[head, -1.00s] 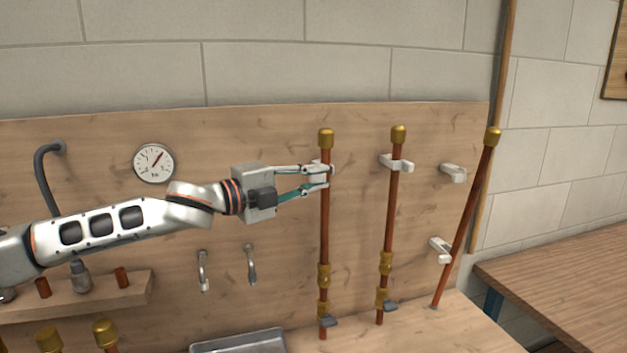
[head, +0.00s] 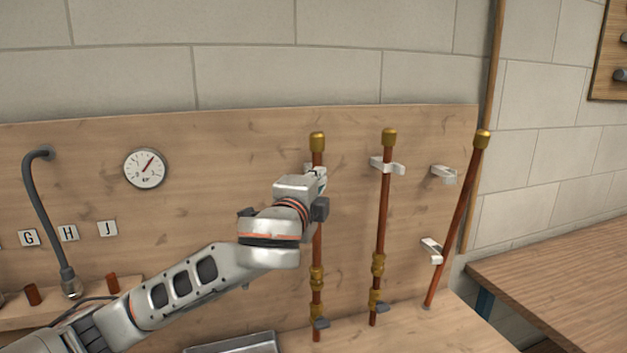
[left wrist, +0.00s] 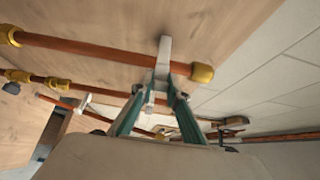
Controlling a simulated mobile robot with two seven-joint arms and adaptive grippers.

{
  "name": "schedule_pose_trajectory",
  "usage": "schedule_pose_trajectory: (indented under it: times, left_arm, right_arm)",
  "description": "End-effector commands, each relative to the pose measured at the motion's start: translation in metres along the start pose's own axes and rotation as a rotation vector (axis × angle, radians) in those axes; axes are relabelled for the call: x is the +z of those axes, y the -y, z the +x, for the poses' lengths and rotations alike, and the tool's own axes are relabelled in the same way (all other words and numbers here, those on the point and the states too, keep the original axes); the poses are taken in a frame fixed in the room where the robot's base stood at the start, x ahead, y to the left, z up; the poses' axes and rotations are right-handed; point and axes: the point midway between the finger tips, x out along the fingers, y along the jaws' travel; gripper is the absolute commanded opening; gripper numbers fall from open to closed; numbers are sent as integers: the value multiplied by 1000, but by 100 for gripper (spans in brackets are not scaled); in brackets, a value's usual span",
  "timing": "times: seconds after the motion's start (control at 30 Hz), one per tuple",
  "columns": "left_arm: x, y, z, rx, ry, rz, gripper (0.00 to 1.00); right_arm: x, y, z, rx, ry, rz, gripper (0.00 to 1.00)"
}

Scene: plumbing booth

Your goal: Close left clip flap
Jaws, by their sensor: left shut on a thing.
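The left copper pipe (head: 317,235) stands upright against the wooden board, with a brass cap (head: 317,141) on top. Its white clip (head: 308,168) is mostly hidden behind my left gripper (head: 319,174) in the head view. In the left wrist view the clip (left wrist: 165,48) crosses the pipe (left wrist: 110,53) near the brass cap (left wrist: 202,73). My left gripper's teal fingers (left wrist: 160,86) converge and are shut on the clip's flap (left wrist: 162,73) at the near side of the pipe. Whether the flap is latched cannot be told. My right gripper is not in view.
A middle pipe (head: 382,220) stands in its own white clip (head: 392,166). A third pipe (head: 455,220) leans right, beside two white clips (head: 444,174) (head: 432,250). A gauge (head: 145,168) and grey hose (head: 43,210) are left. A wooden table (head: 560,270) is at right.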

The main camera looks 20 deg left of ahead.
Motion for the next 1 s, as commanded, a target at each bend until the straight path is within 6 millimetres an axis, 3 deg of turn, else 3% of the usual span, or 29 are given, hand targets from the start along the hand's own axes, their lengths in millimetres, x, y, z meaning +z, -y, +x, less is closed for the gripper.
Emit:
schedule_pose_trajectory:
  times: [0.5, 1.0]
  left_arm:
    - [-12, -2, 11, 5, 400, 1, 0]
    - [-13, -1, 17, 0, 583, 4, 0]
  right_arm:
    - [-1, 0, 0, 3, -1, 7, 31]
    - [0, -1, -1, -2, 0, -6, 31]
